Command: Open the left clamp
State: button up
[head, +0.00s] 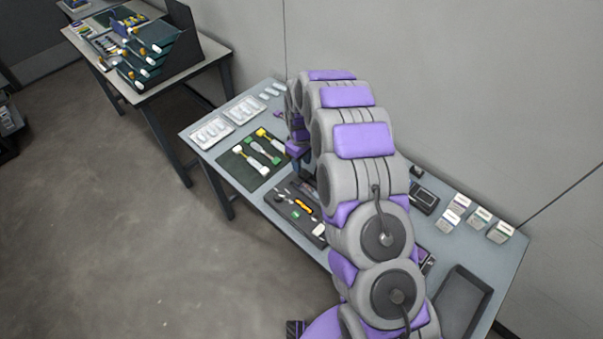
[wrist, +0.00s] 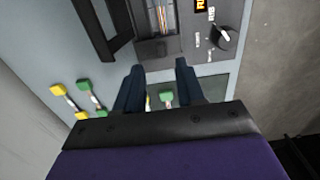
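The grey splicing device (wrist: 195,40) fills the top middle of the wrist view. A recessed slot (wrist: 160,20) in it shows thin orange and pale strands. A dark angled frame (wrist: 92,28) stands at its left. I cannot tell for sure which part is the left clamp or whether it is open. My gripper (wrist: 158,72) has its two dark fingers apart, with nothing held between them. The fingertips are just below the slot in the picture; contact is not visible. In the head view my own arm hides most of the device and the gripper.
The device has a knob (wrist: 225,37) at the right. A dark mat (head: 252,160) with yellow, green and white connectors lies on the table (head: 208,150). A dark tool tray (head: 290,212) is in front. Several small boxes (head: 480,217) and an empty tray (head: 462,300) are at right.

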aim_at(301, 175)
jog(key=f, duration=0.5)
jog(key=shift+a+f+b, duration=0.2)
jog(key=shift+a+b, duration=0.05)
jog(key=shift+b, duration=0.05)
jog(key=shift+d+f, duration=0.15)
jog(key=shift+f, duration=0.2)
grip_shut()
